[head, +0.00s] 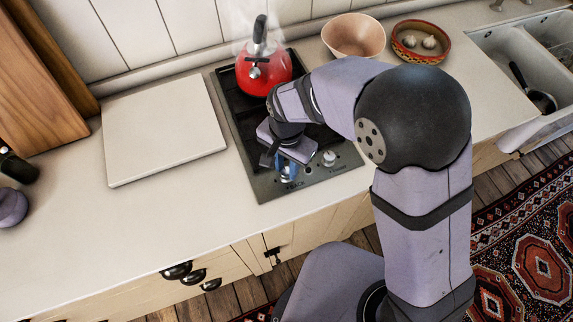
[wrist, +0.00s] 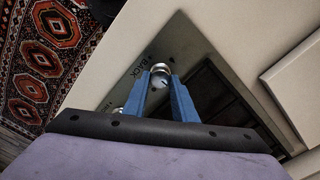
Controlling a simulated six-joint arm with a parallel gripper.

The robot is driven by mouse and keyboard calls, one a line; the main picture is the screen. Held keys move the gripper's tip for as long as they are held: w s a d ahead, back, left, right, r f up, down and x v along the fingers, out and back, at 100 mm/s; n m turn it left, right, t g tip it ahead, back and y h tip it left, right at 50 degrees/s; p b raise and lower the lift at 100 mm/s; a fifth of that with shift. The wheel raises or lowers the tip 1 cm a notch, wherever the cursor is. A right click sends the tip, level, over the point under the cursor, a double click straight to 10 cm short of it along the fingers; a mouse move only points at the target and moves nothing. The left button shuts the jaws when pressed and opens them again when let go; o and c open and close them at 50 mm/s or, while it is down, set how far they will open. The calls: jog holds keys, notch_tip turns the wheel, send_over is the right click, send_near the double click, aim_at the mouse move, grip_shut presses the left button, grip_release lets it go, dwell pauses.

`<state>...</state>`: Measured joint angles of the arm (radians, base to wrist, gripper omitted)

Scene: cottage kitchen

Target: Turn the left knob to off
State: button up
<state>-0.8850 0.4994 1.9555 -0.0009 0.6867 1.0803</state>
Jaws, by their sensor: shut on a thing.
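The cooktop (head: 260,187) has two knobs on its front strip. The left knob, beside the "BACK" label, shows in the wrist view (wrist: 160,70) as a round metal cap with a dark mark. My gripper (wrist: 159,83) is shut on it, with one blue finger on each side. In the head view my gripper (head: 287,172) points down over the strip and mostly hides the left knob. The right knob (head: 329,157) is pale, stands free, and shows partly beside a finger in the wrist view (wrist: 118,110).
A red kettle (head: 271,74) steams on the back of the cooktop. A white board (head: 160,130) lies left of it. A pink bowl (head: 354,35) and a patterned bowl with garlic (head: 420,54) stand back right, near the sink (head: 487,62).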

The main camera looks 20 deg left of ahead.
aim_at(287, 170)
jog(key=o, duration=1)
jog(key=shift+o, duration=0.2)
jog(key=shift+r, duration=0.15)
jog(key=shift+r+b, duration=1)
jog(key=shift+r, duration=2.6)
